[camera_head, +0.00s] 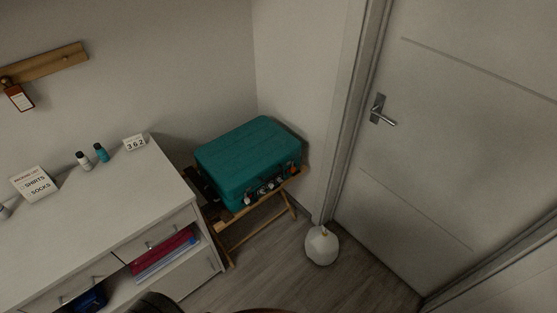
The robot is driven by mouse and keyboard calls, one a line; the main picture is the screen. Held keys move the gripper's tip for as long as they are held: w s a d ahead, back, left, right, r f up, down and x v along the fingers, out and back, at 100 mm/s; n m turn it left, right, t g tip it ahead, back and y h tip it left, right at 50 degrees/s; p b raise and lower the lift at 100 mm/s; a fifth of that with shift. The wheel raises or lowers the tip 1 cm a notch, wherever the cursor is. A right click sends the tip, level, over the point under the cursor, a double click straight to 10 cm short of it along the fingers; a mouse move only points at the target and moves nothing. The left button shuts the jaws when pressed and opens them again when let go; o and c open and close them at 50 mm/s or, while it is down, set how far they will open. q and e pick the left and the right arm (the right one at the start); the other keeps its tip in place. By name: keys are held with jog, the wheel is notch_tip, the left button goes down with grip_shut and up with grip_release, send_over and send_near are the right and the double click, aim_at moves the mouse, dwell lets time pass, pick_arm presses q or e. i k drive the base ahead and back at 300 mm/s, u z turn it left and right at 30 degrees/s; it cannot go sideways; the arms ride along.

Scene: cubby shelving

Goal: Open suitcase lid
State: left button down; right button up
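A teal suitcase (247,155) lies flat on a wooden folding stand (264,210) in the corner of the room, right of the white dresser. Its lid looks closed. Its front side, with latches and a handle area, faces the lower right; small dark and light details show there but are too small to make out. Neither of my grippers is in view. A dark rounded shape at the bottom edge appears to be part of my own body.
A white dresser (100,205) fills the left, with small bottles (101,152) and cards on top and an open shelf of folded cloth. A white rounded object (322,245) stands on the floor near the closed door (450,120). Bare floor lies before the stand.

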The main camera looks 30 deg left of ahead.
aim_at(245, 158)
jog(key=u, duration=0.05)
jog(key=k, duration=0.45)
jog(key=z, duration=0.1)
jog(key=i, duration=0.6)
jog(key=u, duration=0.85)
jog(key=i, duration=0.45)
jog(key=u, duration=0.45)
